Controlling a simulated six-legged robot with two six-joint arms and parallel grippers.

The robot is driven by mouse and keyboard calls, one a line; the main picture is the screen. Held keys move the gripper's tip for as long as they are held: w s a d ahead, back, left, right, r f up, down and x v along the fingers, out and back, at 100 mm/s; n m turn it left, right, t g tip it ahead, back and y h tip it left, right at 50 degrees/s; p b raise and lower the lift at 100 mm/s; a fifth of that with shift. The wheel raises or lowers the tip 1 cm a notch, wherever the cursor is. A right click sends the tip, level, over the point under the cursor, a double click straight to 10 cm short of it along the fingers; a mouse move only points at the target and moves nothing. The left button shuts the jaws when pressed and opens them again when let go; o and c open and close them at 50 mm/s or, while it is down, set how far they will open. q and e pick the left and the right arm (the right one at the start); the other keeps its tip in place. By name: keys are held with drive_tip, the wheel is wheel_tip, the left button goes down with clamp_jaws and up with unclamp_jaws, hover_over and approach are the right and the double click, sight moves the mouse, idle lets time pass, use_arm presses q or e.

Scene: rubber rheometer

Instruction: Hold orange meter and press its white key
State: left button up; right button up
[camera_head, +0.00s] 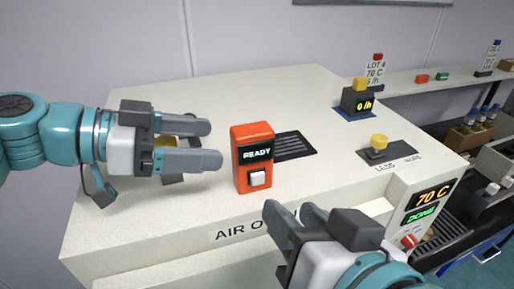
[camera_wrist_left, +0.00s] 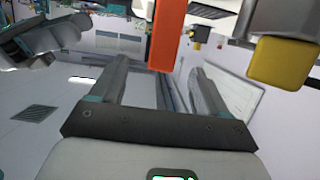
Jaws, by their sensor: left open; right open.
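The orange meter (camera_head: 240,175) stands upright on the white machine top in the head view. Its dark screen reads READY, and its white key (camera_head: 257,178) sits below the screen, facing the front. My left gripper (camera_head: 215,144) is open, just left of the meter, with its fingers pointing at it and nothing between them. In the left wrist view the orange meter (camera_wrist_left: 166,36) shows beyond the fingertips of the left gripper (camera_wrist_left: 162,72). My right gripper (camera_head: 288,212) is open and empty, in front of the meter and a little to its right, lower in the picture.
A dark vent grille (camera_head: 294,146) lies right behind the meter. A yellow knob (camera_head: 378,142) and a yellow-topped display block (camera_head: 357,98) stand further right. A yellow part (camera_head: 166,143) is partly hidden behind my left gripper. The machine top (camera_head: 240,92) behind the meter is clear.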

sight(253, 146)
use_arm(q)
drive_tip(key=x, duration=0.8)
drive_tip(key=shift+d+f, duration=0.1)
drive_tip(key=shift+d, duration=0.15)
drive_tip(key=shift+w, duration=0.2)
use_arm(e)
drive_tip(key=shift+a, duration=0.1)
use_arm(q)
drive_tip(key=shift+s, duration=0.1)
drive_tip(key=shift+d, duration=0.1)
drive_tip(key=c, duration=1.2)
use_arm(e)
drive_tip(key=shift+c, duration=0.3)
use_arm(q)
drive_tip(key=shift+o, duration=0.2)
use_arm(e)
clamp_jaws()
use_arm(q)
drive_tip(key=shift+f, duration=0.1)
